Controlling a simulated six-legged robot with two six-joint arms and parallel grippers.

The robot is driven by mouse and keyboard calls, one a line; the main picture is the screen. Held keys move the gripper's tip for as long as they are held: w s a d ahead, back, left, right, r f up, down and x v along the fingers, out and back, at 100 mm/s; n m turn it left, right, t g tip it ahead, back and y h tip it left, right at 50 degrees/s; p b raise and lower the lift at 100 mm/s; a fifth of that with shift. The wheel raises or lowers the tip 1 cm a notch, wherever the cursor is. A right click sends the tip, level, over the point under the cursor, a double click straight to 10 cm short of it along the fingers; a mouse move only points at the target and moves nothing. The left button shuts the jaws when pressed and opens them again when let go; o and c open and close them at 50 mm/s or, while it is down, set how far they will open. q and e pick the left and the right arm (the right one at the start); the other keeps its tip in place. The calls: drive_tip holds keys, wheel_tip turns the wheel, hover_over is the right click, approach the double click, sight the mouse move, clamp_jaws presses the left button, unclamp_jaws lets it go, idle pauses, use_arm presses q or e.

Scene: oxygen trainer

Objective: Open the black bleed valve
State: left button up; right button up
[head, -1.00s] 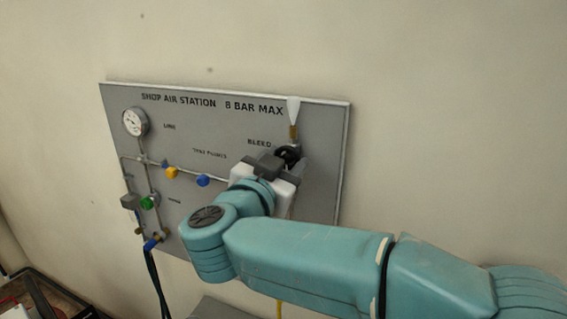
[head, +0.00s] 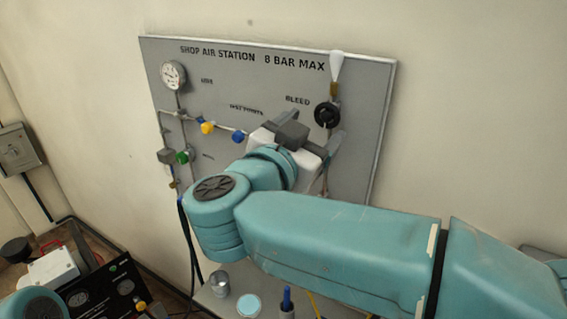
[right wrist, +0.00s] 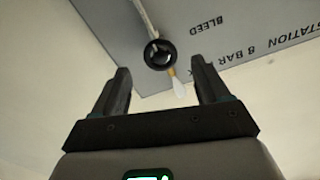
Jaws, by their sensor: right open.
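The black bleed valve knob (head: 327,114) is round and sits below the BLEED label at the panel's upper right, under a white cone on a brass fitting (head: 334,89). My right gripper (head: 304,122) is open and empty, close to the panel, just below and left of the knob in the head view. In the right wrist view the knob (right wrist: 160,54) shows between the two spread fingers (right wrist: 160,72), beyond their tips, with no contact visible. My left gripper is out of view.
The grey panel (head: 290,80) carries a gauge (head: 173,74), yellow (head: 207,127), blue (head: 239,136) and green (head: 183,157) fittings, and pipes left of my gripper. Below are a ledge with a grey cup (head: 219,283) and a black box (head: 110,290) at lower left.

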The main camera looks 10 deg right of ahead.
drive_tip(key=b+v, duration=0.2)
drive_tip(key=v, duration=0.9)
drive_tip(key=shift+s, duration=0.25)
drive_tip(key=shift+w+a, duration=0.1)
